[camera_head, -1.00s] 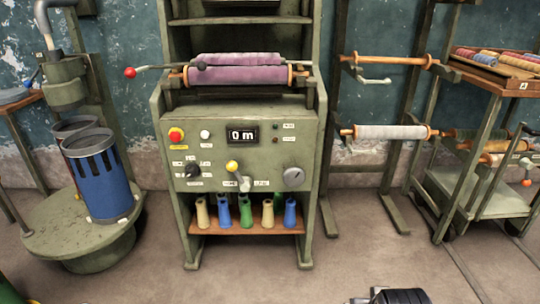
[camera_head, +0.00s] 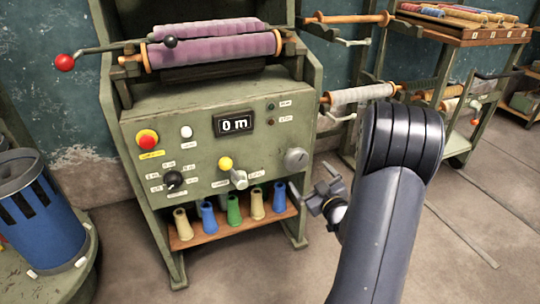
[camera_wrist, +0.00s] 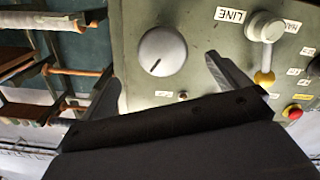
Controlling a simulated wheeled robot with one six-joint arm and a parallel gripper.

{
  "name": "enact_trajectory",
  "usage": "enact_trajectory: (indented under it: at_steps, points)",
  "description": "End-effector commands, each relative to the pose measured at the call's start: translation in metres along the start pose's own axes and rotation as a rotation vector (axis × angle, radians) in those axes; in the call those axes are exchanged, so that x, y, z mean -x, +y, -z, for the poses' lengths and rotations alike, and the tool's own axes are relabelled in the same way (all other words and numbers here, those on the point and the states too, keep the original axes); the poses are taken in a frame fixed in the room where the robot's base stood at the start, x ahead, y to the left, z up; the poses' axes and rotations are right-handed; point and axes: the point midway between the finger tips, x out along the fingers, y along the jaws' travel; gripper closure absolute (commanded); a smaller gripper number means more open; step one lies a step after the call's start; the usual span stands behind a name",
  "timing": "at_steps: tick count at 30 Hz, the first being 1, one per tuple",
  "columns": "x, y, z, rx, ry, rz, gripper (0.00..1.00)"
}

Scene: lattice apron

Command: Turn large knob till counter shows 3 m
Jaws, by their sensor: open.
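The counter (camera_head: 234,123) on the green machine panel reads "0 m" in the head view. A large round grey knob (camera_head: 296,159) is at the panel's right side. In the wrist view the knob (camera_wrist: 162,50) lies between my fingers in the picture, its dark pointer line slanting to lower left. My gripper (camera_head: 311,179) is open and empty, in front of the panel just below and right of the knob. It shows in the wrist view (camera_wrist: 160,72) with a finger on either side. I see no contact with the knob.
Left of the knob are a lever (camera_head: 238,178) with a yellow ball (camera_head: 225,163) beside it, a black selector (camera_head: 174,181) and a red button (camera_head: 147,139). Thread cones stand on a shelf (camera_head: 195,238) below. A purple roll (camera_head: 213,51) sits above. Open floor lies to the right.

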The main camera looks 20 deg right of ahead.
Motion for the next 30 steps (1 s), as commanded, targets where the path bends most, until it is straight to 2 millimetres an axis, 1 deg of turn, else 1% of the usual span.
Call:
enact_trajectory:
  at_steps: [4,7,11,15,18,21,25,30]
  points:
    - [-0.003,0.002,-0.002,0.002,0.029,0.000,0.04]
    - [-0.013,0.001,-0.001,0.004,0.033,0.002,0.04]
    - [-0.037,0.000,-0.001,0.005,0.033,0.002,0.04]
    - [-0.064,0.000,-0.001,0.004,0.031,0.001,0.04]
    - [-0.082,0.001,0.000,0.003,0.032,0.001,0.04]
    - [-0.094,0.001,0.001,0.003,0.030,0.001,0.04]
    - [-0.104,0.002,0.001,0.002,0.028,0.000,0.04]
    - [-0.108,0.002,0.002,0.001,0.028,-0.001,0.04]
